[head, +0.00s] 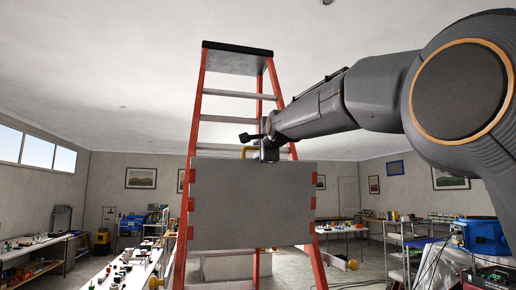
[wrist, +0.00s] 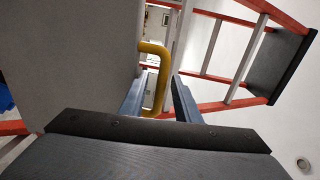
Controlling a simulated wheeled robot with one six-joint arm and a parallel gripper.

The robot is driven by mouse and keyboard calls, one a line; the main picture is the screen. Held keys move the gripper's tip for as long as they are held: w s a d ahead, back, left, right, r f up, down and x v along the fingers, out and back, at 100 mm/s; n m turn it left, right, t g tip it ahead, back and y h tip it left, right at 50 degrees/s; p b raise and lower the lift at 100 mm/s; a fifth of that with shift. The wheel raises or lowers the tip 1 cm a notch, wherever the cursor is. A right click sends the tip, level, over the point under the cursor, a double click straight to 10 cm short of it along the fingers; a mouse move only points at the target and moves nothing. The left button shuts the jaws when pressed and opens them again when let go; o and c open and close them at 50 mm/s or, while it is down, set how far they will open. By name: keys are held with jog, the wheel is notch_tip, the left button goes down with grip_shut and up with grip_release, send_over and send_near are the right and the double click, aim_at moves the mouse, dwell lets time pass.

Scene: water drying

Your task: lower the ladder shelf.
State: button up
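The ladder shelf (head: 252,205) is a flat grey panel standing upright against the front of the red-railed stepladder (head: 193,140). A yellow handle (head: 248,150) sticks up at its top edge. My gripper (head: 268,155) is at that top edge, beside the handle in the head view. In the wrist view, the yellow handle (wrist: 160,75) lies between my two blue-grey fingers (wrist: 158,92), with gaps beside it, so the gripper looks open around it. The shelf panel (wrist: 75,60) fills the left of the wrist view. Whether a finger touches the handle is unclear.
Workbenches with small items (head: 125,270) stand at left and others at right. A blue box (head: 482,236) sits at the right near my arm. The ladder's black top cap (head: 238,48) is above, and the air in front of the shelf looks clear.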

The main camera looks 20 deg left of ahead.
grip_shut()
jog(key=shift+s+d+f+b, duration=0.1)
jog(key=shift+f+b, duration=0.05)
jog(key=shift+b, duration=0.5)
